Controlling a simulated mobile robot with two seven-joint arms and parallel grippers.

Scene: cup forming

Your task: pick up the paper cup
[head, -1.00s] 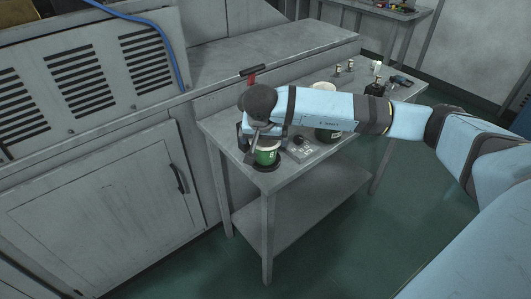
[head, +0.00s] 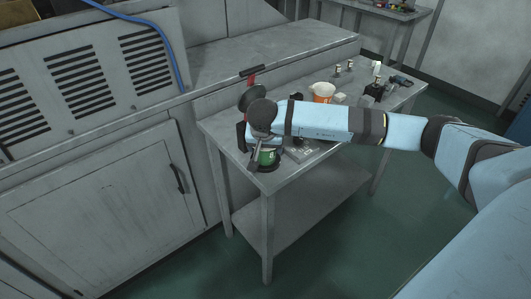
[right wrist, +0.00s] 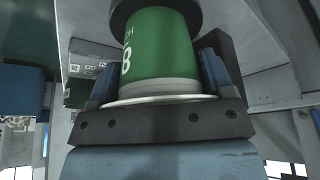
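The green paper cup (head: 267,157) with a white rim stands upright on a round black base at the near left corner of the metal table (head: 262,188). My right gripper (head: 262,149) has come down over it, and my wrist hides part of both. In the right wrist view the cup (right wrist: 160,45) sits between the two fingers of the right gripper (right wrist: 160,75), its white rim close to the palm and its far end at the black base. The fingers are very close to its sides; I cannot tell whether they press on it. My left gripper is not in view.
A white and orange container (head: 322,92) stands farther back on the table, with several small items beyond it. A red-handled part (head: 252,80) and a black round part (head: 250,98) are just behind my wrist. A metal cabinet (head: 100,195) borders the left.

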